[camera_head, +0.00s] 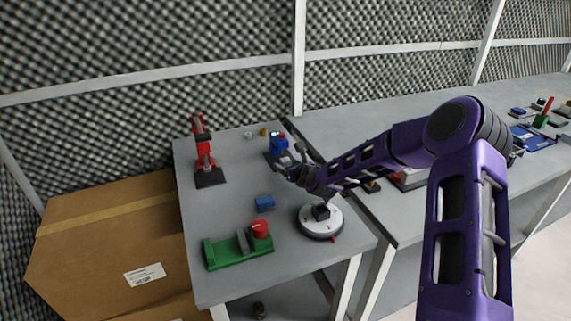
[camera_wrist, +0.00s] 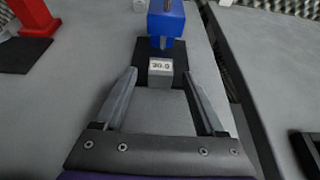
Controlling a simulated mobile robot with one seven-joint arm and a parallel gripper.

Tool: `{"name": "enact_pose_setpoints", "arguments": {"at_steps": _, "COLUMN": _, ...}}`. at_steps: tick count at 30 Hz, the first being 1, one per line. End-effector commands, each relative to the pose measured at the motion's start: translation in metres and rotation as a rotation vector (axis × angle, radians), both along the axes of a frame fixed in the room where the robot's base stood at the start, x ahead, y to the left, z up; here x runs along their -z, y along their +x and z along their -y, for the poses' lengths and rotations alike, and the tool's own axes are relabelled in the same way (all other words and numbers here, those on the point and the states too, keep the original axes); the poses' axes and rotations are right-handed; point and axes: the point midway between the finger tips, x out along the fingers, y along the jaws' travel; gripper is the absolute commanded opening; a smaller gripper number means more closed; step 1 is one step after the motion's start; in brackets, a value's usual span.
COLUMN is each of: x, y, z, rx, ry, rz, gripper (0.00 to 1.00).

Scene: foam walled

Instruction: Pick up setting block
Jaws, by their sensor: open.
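The setting block, a small grey block with a number label (camera_wrist: 160,66), shows in the wrist view at the front part of the black base (camera_wrist: 143,52) of a blue upright device (camera_wrist: 166,22). I cannot tell whether it stands on the base or just before it. My gripper (camera_wrist: 160,73) is open, with one fingertip on each side of the block and a visible gap on both sides. In the head view my gripper (camera_head: 288,163) is low by the blue device (camera_head: 279,143), and the block cannot be made out clearly there.
A red press-like device (camera_head: 204,155) stands left. A blue block (camera_head: 264,202), a green fixture (camera_head: 228,253) with a red knob, and a round white device (camera_head: 320,220) are nearer the front. A second table (camera_head: 400,100) adjoins at right. Foam walls rise behind.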

Motion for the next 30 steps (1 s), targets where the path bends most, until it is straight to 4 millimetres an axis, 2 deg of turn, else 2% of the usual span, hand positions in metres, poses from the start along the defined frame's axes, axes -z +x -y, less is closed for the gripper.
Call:
{"name": "enact_pose_setpoints", "arguments": {"at_steps": 4, "x": -0.0003, "y": -0.0001, "z": 0.0003, "rx": 0.0, "ry": 0.0, "rz": 0.0, "gripper": 0.72}}
{"name": "enact_pose_setpoints", "arguments": {"at_steps": 5, "x": -0.0003, "y": -0.0001, "z": 0.0003, "rx": 0.0, "ry": 0.0, "rz": 0.0, "gripper": 0.69}}
{"name": "enact_pose_setpoints", "arguments": {"at_steps": 16, "x": -0.0006, "y": -0.0002, "z": 0.0003, "rx": 0.0, "ry": 0.0, "rz": 0.001, "gripper": 0.02}}
{"name": "enact_pose_setpoints", "arguments": {"at_steps": 17, "x": -0.0006, "y": -0.0002, "z": 0.0003, "rx": 0.0, "ry": 0.0, "rz": 0.001, "gripper": 0.0}}
{"name": "enact_pose_setpoints", "arguments": {"at_steps": 30, "x": -0.0036, "y": 0.0002, "z": 0.0003, "rx": 0.001, "ry": 0.0, "rz": 0.003, "gripper": 0.0}}
